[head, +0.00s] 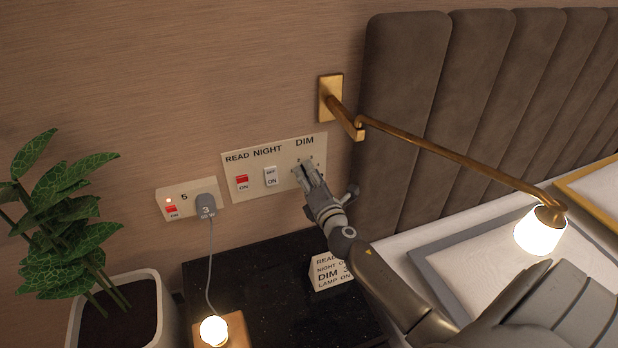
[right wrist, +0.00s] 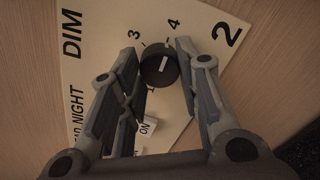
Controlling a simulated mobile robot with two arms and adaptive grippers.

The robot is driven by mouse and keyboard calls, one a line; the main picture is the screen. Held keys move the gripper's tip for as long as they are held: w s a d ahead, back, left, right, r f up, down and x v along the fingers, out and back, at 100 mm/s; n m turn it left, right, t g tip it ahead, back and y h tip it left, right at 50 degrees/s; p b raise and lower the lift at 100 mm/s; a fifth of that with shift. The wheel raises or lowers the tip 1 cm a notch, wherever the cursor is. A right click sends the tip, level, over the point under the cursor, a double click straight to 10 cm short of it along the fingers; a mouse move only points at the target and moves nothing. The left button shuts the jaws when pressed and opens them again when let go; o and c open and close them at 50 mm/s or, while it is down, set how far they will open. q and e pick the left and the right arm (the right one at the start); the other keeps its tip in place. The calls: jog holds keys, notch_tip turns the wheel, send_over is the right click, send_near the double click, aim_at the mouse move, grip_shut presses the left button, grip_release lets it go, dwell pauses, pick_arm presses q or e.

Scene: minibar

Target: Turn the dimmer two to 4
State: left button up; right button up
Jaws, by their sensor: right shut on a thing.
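The dimmer two panel (head: 285,150) is a cream wall plate with READ, NIGHT and DIM labels; it fills much of the right wrist view (right wrist: 85,60). Its black dimmer knob (right wrist: 158,68) stands between my right gripper's fingers, with a white line pointing roughly toward the 4. The numbers 3 and 4 are readable; other dial marks are partly hidden by the fingers. My right gripper (head: 308,173) is shut on the knob, and its fingers also show in the right wrist view (right wrist: 158,54). My left gripper is not in view.
A red switch (head: 242,181) and a white switch (head: 270,176) sit left of the knob. A socket plate (head: 188,198) with a grey plug is further left. A gold lamp arm (head: 450,152) reaches across at right. A lettered card (head: 328,272) stands on the black tabletop (head: 255,275).

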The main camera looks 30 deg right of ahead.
dwell(0.4)
jog(key=o, duration=1)
jog(key=v, duration=1.2)
jog(key=shift+f, duration=0.1)
